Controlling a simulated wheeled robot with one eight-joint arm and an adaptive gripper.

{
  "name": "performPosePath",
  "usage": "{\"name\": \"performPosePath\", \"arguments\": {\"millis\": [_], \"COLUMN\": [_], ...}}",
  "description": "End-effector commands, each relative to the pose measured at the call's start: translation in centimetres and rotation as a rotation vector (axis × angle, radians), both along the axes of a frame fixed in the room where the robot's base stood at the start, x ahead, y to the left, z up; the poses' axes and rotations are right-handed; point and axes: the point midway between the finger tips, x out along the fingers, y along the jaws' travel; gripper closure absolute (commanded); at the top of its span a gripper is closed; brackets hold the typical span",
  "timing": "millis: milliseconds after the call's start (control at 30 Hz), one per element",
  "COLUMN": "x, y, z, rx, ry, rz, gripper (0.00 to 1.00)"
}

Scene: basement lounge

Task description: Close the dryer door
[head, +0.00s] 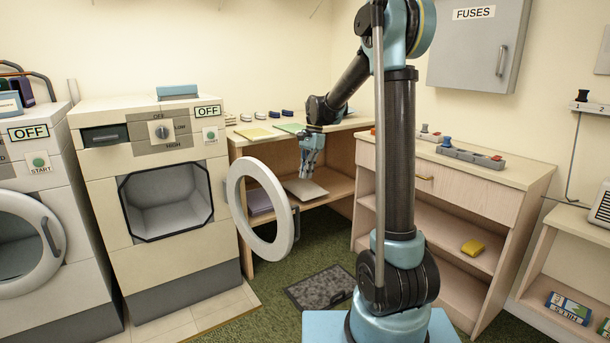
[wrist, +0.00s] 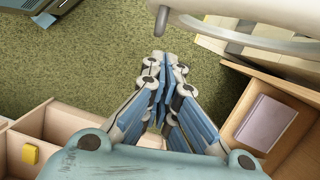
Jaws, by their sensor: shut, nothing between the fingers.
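The dryer (head: 160,257) is the white machine left of centre, with a dial and an OFF label. Its square opening is uncovered and looks empty. Its round white door (head: 236,202) stands swung wide open to the right, with a dark handle (head: 296,222) at its outer edge. In the wrist view the door rim (wrist: 245,38) crosses the top right, with the handle (wrist: 161,20) at its left end. My gripper (head: 309,172) is shut and empty, pointing down above and right of the door. In the wrist view my gripper (wrist: 165,62) appears apart from the door.
A second machine (head: 30,150) stands at the left. A shelf (head: 330,180) is behind my gripper, and a wooden cabinet (head: 480,195) is at right. A dark mat (head: 318,287) lies on the green carpet, which is otherwise mostly clear near the door.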

Motion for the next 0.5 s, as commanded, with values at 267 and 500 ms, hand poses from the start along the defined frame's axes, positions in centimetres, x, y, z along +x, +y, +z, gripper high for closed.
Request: {"name": "performPosePath", "arguments": {"millis": [267,500], "x": [-0.8,-2.4], "y": [0.9,2.4], "z": [-4.8,-7.0], "rx": [0.0,0.0], "ry": [0.0,-0.001], "rz": [0.002,0.004], "gripper": [1.0,1.0]}}
